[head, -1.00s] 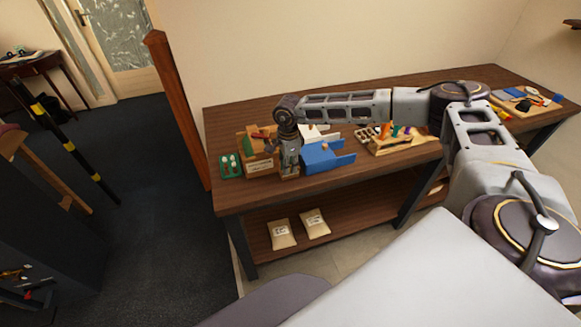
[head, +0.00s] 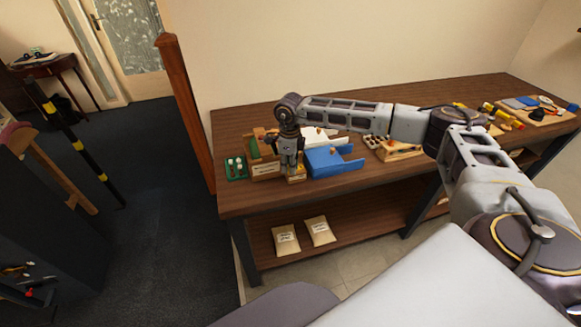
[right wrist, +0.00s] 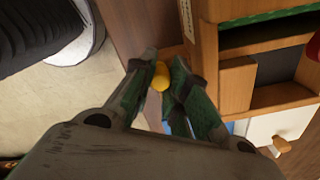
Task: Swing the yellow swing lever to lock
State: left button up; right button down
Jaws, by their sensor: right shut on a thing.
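The yellow swing lever's rounded yellow end (right wrist: 161,76) sits between my right fingertips (right wrist: 158,84) in the right wrist view. The right gripper is shut on it, with green-lined fingers on both sides. The rest of the lever is hidden or cannot be made out. In the head view my right gripper (head: 290,162) points down at the front of a wooden fixture (head: 264,169) with a pale label. The lever itself is too small to tell there. The fixture's wooden compartments (right wrist: 237,85) show right of the fingers in the wrist view. My left gripper is not in view.
A blue tray (head: 335,161) stands close right of the gripper. A green holder with white pieces (head: 236,169) is to its left. A wooden rack (head: 398,151) is farther right. The wooden bench's (head: 400,168) front strip is clear. Two bags (head: 287,239) lie on the lower shelf.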

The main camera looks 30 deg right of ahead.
dwell(0.3)
jog(key=c, duration=1.3)
grip_release()
jog(key=shift+c, duration=0.2)
jog(key=shift+r, duration=0.1)
jog(key=shift+d, duration=0.1)
jog(key=shift+s+n, duration=0.15)
jog(key=shift+n, duration=0.15)
